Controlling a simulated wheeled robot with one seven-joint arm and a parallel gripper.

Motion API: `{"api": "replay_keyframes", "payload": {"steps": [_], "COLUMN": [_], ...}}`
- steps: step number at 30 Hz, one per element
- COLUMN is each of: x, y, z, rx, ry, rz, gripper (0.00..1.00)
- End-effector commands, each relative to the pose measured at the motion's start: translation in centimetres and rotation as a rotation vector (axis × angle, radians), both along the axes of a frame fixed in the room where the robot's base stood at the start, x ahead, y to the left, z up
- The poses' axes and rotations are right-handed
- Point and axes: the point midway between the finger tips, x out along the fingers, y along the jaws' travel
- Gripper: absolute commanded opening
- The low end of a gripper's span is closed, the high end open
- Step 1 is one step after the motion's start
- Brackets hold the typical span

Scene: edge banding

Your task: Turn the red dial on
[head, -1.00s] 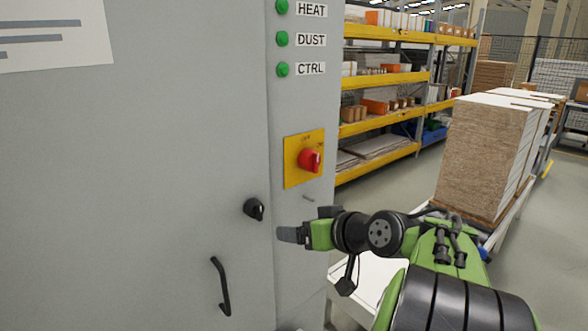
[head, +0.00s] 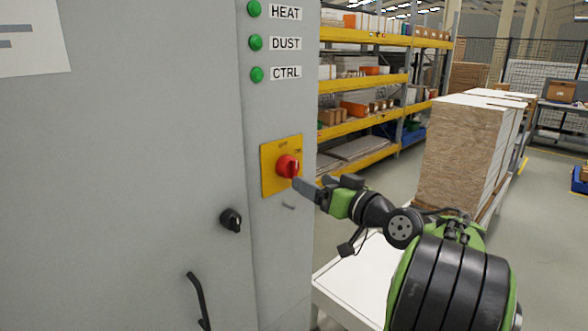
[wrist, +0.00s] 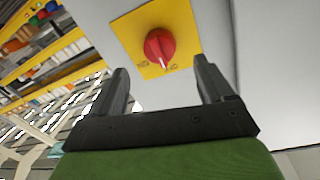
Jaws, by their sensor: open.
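The red dial (head: 287,167) sits on a yellow plate (head: 269,180) on the grey cabinet's narrow front panel. In the wrist view the red dial (wrist: 159,47) lies ahead, between and beyond the two fingertips, with a pale mark on its lower part. My gripper (head: 306,187) is just right of and slightly below the dial in the head view, fingers pointing at it. In the wrist view my gripper (wrist: 163,75) is open and empty, with a finger to each side. I see no clear contact with the dial.
A black knob (head: 231,220) and a black handle (head: 198,300) stand out from the cabinet door (head: 150,150). Green lamps (head: 256,43) are above the plate. A white table (head: 350,275) stands below my arm, and stacked boards (head: 460,150) are at right.

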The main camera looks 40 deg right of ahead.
Motion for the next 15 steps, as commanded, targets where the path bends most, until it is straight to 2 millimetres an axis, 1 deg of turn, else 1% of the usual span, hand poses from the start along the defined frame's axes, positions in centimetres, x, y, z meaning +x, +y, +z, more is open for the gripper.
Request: {"api": "replay_keyframes", "payload": {"steps": [1,3,7,10,15], "x": [1.4,3.2,5.9,7.4,8.2], "y": [0.1,0.0,-0.2,-0.3,-0.4], "z": [0.2,0.2,0.2,0.1,0.0], "rx": [0.001,0.002,0.000,0.001,0.001], "ry": [0.000,-0.001,-0.001,0.000,0.001], "rz": [0.005,0.005,0.003,0.002,-0.003], "gripper": [0.81,0.81,0.81,0.81,0.81]}}
